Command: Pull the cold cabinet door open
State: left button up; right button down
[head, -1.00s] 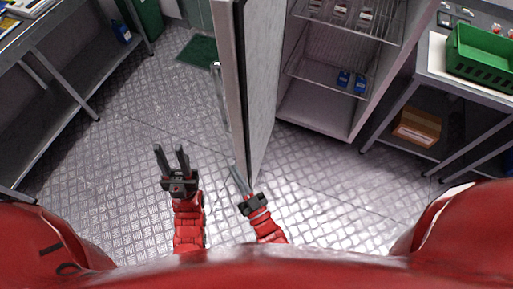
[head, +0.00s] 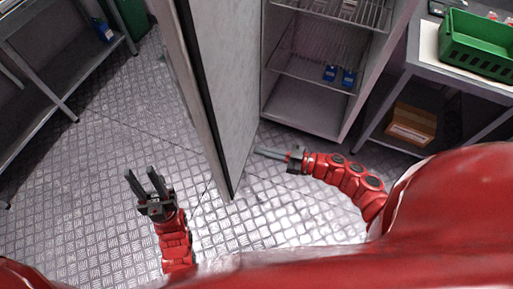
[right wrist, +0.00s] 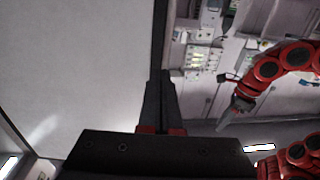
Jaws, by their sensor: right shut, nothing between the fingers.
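The cold cabinet (head: 352,110) stands at the top centre in the head view, with its inside and wire shelves showing. My left gripper (head: 141,177) is open and empty over the floor, left of the door. My right gripper (head: 262,152) is shut and empty on the inner side of the door, its tips close to the panel; I cannot tell if they touch. The right wrist view shows the shut fingers (right wrist: 159,90) against the pale door panel (right wrist: 75,70). The door handle is hidden.
Blue packs (head: 339,76) lie on a cabinet shelf. On the right, a table (head: 432,52) holds a green crate (head: 475,55), with a cardboard box (head: 411,123) below. A metal rack (head: 60,70) stands at the left. The floor between is clear.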

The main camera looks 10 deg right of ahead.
send_near(217, 139)
jog(key=x, duration=0.5)
jog(key=shift+w+a+f+p, duration=0.1)
jog(key=shift+f+p, duration=0.05)
jog(key=shift+p, duration=0.25)
jog(key=shift+x, duration=0.8)
jog(key=shift+f, duration=0.1)
